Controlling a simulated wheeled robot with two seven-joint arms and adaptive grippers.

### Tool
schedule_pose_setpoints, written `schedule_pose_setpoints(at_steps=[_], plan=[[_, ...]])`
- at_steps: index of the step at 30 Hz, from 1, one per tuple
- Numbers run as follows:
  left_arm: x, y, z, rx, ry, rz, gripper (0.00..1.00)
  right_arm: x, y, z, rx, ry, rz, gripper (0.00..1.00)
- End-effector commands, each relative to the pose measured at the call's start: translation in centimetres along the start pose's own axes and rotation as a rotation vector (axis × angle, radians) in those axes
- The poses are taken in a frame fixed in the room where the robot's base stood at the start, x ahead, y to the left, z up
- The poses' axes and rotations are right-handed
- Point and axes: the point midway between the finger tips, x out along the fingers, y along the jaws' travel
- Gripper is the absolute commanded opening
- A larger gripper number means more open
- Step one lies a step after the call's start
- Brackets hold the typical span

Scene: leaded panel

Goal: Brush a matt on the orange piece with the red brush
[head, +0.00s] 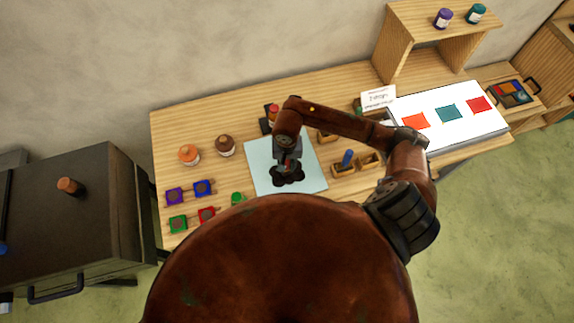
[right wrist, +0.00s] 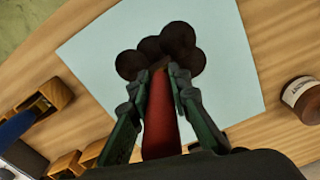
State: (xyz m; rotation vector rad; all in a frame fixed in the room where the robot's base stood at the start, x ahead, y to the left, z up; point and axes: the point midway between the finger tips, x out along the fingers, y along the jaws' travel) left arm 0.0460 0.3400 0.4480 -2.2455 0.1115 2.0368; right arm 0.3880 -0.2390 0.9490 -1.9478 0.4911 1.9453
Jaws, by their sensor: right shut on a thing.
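My right gripper (right wrist: 158,92) is shut on the red brush (right wrist: 161,125), whose red handle runs between the fingers. In the head view the right gripper (head: 287,163) is over the pale blue sheet (head: 310,176). Several dark brown round patches (right wrist: 180,40) form a cluster on the sheet at the brush's tip; whether the tip touches them cannot be told. The orange piece (head: 415,121) lies on the white panel (head: 450,133) at the right, left of a teal piece (head: 448,112) and a red piece (head: 478,104). My left gripper is out of view.
An orange-topped jar (head: 189,154) and a brown-topped jar (head: 226,146) stand left of the sheet. Small coloured squares (head: 202,188) lie at the table's left end. Wooden holders (head: 370,162), one by a blue handle (head: 347,157), stand between sheet and panel. A shelf (head: 396,45) rises behind.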

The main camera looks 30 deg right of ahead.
Motion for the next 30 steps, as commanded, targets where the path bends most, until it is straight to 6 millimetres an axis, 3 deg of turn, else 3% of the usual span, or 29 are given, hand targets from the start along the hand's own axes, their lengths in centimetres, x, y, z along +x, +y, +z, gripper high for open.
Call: schedule_pose_setpoints(at_steps=[5, 30], plan=[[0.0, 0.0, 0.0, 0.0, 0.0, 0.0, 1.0, 0.1, 0.1, 0.2, 0.0, -0.005, 0.003, 0.0], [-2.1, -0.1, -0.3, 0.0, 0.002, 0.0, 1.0, -6.4, 0.1, 0.0, 0.0, 0.0, 0.001, 0.0]])
